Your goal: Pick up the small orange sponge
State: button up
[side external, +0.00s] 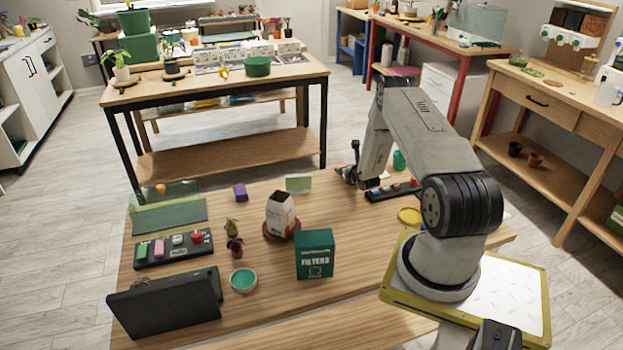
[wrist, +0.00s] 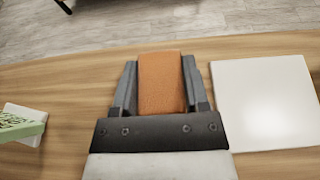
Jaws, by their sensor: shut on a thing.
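The small orange sponge (wrist: 161,82) shows in the wrist view, upright between the two fingers of my gripper (wrist: 160,90). The fingers are shut on it, one on each side. Wooden tabletop shows around it; I cannot tell whether the sponge touches the table. In the side external view my gripper (side external: 347,175) is at the far edge of the table, left of the arm. The sponge is not clearly visible there.
A white square panel (wrist: 264,101) lies right of my gripper, and a pale green and white block (wrist: 22,125) lies left. The wooden table (side external: 345,235) also holds a green filters box (side external: 314,254), a carton (side external: 281,214) and a dark tray (side external: 393,191).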

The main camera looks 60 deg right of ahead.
jog(key=shift+r, duration=0.15)
jog(key=shift+r, duration=0.75)
jog(key=s+a+r, duration=0.9)
jog(key=a+r, duration=0.1)
jog(key=r, duration=0.1)
jog(key=shift+s+a, duration=0.15)
jog(key=shift+s, duration=0.1)
jog(key=shift+r, duration=0.1)
dwell(0.4)
